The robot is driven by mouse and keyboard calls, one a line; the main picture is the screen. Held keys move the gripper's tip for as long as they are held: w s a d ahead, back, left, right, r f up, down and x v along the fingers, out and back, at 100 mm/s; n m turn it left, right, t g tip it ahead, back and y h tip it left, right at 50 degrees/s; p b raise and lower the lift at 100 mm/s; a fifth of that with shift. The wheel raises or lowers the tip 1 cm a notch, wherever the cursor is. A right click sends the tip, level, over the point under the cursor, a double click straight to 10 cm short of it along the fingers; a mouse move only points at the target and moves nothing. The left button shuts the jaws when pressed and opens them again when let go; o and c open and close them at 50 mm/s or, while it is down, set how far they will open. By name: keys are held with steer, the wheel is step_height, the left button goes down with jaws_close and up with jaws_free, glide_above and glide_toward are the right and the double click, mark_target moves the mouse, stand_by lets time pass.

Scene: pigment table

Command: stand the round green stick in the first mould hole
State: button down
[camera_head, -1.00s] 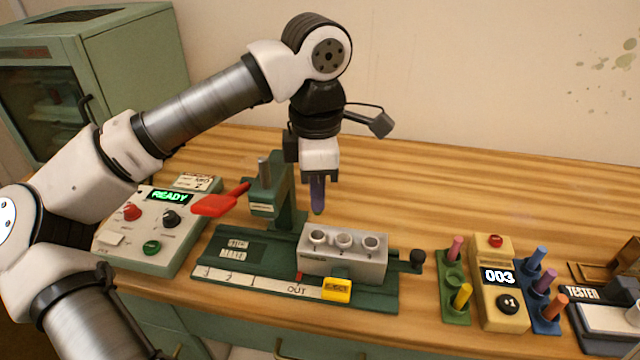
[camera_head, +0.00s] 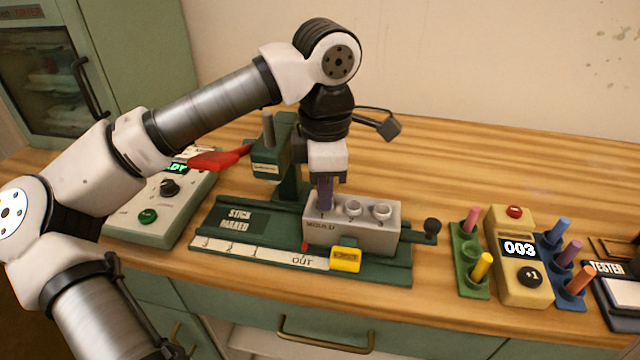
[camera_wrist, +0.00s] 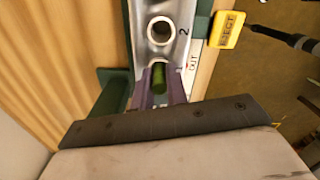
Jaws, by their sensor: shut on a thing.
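My gripper (camera_head: 326,203) points straight down at the left end of the grey mould (camera_head: 350,236), with its purple fingers right at the first hole. It is shut on the round green stick (camera_wrist: 159,77), which shows between the fingers in the wrist view. In the head view the fingers hide the stick. Its lower end is at the first hole, but I cannot see how deep it sits. The second hole (camera_head: 353,207) and third hole (camera_head: 382,211) are open and empty-looking. The second hole also shows in the wrist view (camera_wrist: 160,30).
A green press with a red lever (camera_head: 220,160) stands close behind left. Stick racks, a counter (camera_head: 519,250) and a tester stand right.

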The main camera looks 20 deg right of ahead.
steer(key=shift+f, duration=0.1)
steer(key=c, duration=1.3)
jaws_free()
step_height(320, 180, up, 14)
steer(key=shift+f, duration=0.1)
